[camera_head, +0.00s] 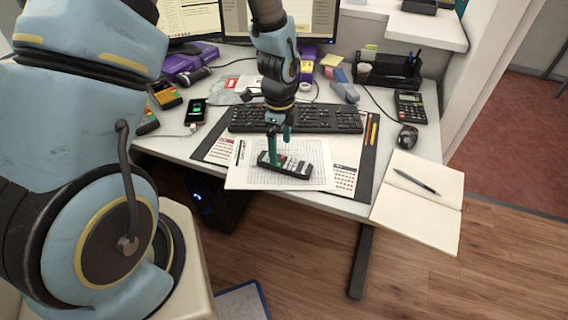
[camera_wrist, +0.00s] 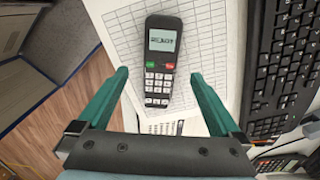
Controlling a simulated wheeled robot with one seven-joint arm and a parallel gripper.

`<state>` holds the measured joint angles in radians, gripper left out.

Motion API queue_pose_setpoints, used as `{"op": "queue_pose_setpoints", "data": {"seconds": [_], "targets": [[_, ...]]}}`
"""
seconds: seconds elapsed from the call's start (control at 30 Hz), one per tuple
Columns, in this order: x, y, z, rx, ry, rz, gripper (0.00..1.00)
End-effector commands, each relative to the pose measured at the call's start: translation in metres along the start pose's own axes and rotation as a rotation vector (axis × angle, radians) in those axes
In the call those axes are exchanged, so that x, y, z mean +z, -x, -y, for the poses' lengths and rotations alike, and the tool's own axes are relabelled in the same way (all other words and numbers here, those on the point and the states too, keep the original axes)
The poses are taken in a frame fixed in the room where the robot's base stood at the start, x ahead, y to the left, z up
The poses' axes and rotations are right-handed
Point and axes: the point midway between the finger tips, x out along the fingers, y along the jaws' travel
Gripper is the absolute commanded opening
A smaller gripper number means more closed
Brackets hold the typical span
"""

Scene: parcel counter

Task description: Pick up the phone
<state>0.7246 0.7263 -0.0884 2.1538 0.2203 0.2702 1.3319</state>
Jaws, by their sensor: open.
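A black handset phone (camera_wrist: 161,62) with a lit grey screen and pale keys lies face up on a printed sheet. In the head view this phone (camera_head: 297,169) lies near the front edge of the desk. My gripper (camera_wrist: 159,74) is open, its green fingers on either side of the phone's keypad in the wrist view, apart from it. In the head view my gripper (camera_head: 278,147) is above the phone and hides part of it. A smartphone (camera_head: 196,110) with a green battery icon lies further left, with a cable at it.
A keyboard (camera_head: 297,118) lies just behind the sheet (camera_head: 247,179). An open notebook (camera_head: 418,203) with a pen juts over the right front edge. A mouse (camera_head: 408,137), a calculator (camera_head: 410,106) and a black organiser (camera_head: 388,70) stand at the right. Card terminals (camera_head: 165,93) are at the left.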

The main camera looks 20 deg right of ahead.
Motion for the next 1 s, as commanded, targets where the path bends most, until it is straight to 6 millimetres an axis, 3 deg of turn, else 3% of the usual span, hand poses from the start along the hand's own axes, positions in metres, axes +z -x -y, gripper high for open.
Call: {"op": "queue_pose_setpoints", "data": {"seconds": [0.43,0.77,1.0], "targets": [[0.005,-0.045,0.000,0.002,0.001,0.001,1.00],[0.005,-0.053,0.000,-0.001,0.002,0.001,1.00],[0.005,-0.052,0.000,-0.001,0.002,0.000,0.75]]}}
